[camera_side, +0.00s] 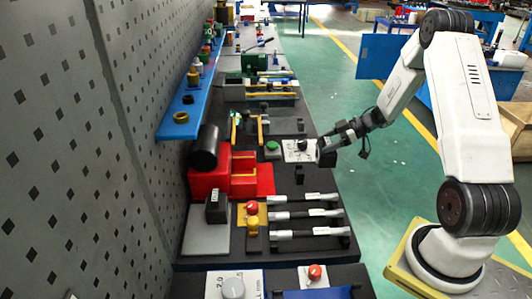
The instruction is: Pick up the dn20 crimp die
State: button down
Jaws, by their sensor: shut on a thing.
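My gripper (326,146) is at the end of my arm, over the right edge of the dark bench, beside a white plate with a black knob (303,145). It is shut on a small dark piece (326,159) at its fingertips. The piece is too small in this view to read a label, so I cannot tell for sure that it is the dn20 crimp die. I also cannot tell whether it touches the bench.
A red stepped block (212,178) and a black cylinder (204,147) stand to the left. Several silver-and-black tools (305,214) lie in front. A green button (272,146) is close by. A blue shelf (184,104) juts from the perforated wall. The aisle on the right is open.

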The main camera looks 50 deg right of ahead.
aim_at(332, 153)
jog(key=s+r, duration=0.1)
jog(key=s+a+r, duration=0.1)
jog(key=r, duration=0.1)
jog(key=shift+s+a+r, duration=0.1)
jog(key=shift+s+r, duration=0.1)
jog(key=shift+s, duration=0.1)
jog(key=s+a+r, duration=0.3)
jog(key=s, duration=0.4)
jog(key=shift+s+a+r, duration=0.3)
jog(key=shift+s+a, duration=0.05)
jog(key=shift+s, duration=0.05)
jog(key=shift+w, duration=0.15)
